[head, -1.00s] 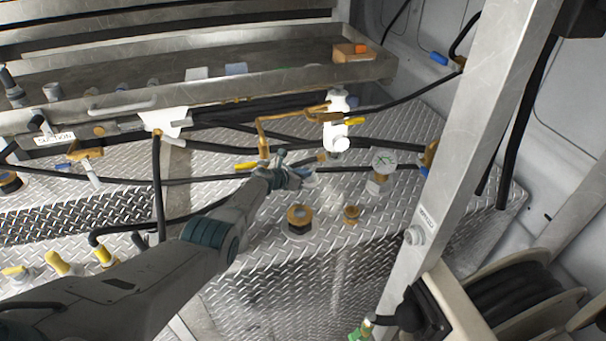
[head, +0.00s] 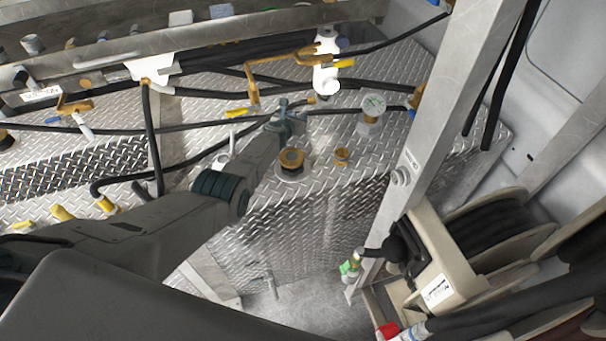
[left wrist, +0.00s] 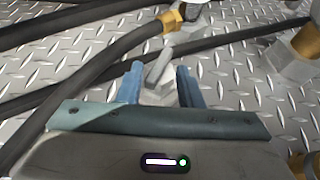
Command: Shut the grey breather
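A small grey fitting with an upright grey lever (left wrist: 158,65), which I take for the grey breather, stands on the tread-plate deck in the left wrist view. My left gripper (left wrist: 159,85) is open, with its two blue fingers on either side of this fitting. I cannot tell whether either finger touches it. In the head view my left gripper (head: 290,112) is over the deck, behind the brass-capped port, and hides most of the fitting. My right gripper is not in view.
A brass-capped port (head: 291,160), a smaller brass fitting (head: 342,156) and a round-topped gauge (head: 374,106) stand close by. Black hoses (left wrist: 70,65) cross the deck beside the fingers. A white valve body (head: 325,75) stands behind. A metal post (head: 425,150) rises at right.

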